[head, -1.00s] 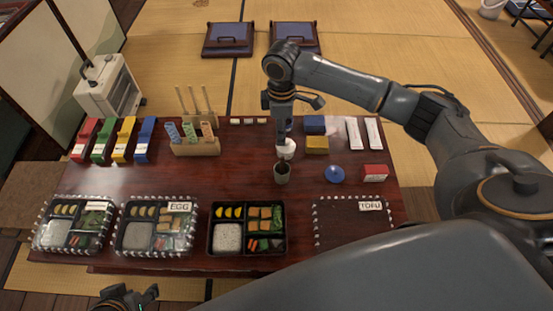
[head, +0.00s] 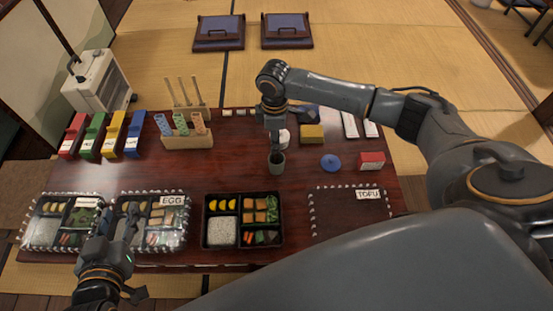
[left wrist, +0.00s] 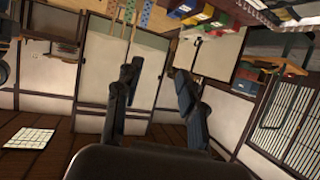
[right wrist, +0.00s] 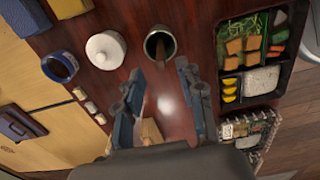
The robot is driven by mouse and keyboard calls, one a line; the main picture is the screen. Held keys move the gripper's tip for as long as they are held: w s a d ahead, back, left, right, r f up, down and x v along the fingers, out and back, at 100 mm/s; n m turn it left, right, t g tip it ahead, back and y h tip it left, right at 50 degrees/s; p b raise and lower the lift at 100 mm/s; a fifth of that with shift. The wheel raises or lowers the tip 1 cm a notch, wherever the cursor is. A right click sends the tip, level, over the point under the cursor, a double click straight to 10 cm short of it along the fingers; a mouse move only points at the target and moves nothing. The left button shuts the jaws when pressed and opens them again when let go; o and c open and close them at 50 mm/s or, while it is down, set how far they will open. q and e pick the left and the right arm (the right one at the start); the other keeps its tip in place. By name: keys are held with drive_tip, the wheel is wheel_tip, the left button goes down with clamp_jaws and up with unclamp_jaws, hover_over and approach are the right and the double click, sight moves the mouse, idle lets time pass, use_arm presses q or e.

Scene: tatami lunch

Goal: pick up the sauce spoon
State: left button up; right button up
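A small grey-green cup (head: 277,163) stands near the middle of the dark table. In the right wrist view the cup (right wrist: 160,45) has a brown thing inside, which may be the sauce spoon; I cannot make out its full shape. My right gripper (head: 275,143) points down just above and behind the cup. In the right wrist view its fingers (right wrist: 160,85) are apart with nothing between them, and the cup lies beyond the tips. My left gripper (head: 118,228) is over the lidded boxes at the front left. Its fingers (left wrist: 158,75) are apart and empty in the left wrist view.
A white lidded pot (right wrist: 105,49) is beside the cup. An open food box (head: 207,240) stands at the front middle, and a blue disc (head: 330,162) and a red box (head: 371,160) lie to the right. A wooden holder (head: 186,142) with patterned pieces stands at the back left.

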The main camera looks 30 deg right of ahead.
drive_tip(key=b, duration=0.2)
hover_over(277, 163)
drive_tip(key=f, duration=0.4)
drive_tip(key=shift+w+d+f, duration=0.1)
drive_tip(key=shift+w+f, duration=0.05)
drive_tip(key=shift+w, duration=0.15)
drive_tip(key=shift+f, duration=0.2)
use_arm(q)
wheel_tip(277, 163, up, 10)
drive_tip(key=w+d+t+h, duration=0.2)
drive_tip(key=t, duration=0.4)
drive_tip(key=shift+w+f, duration=0.15)
drive_tip(key=shift+w, duration=0.05)
use_arm(e)
clamp_jaws()
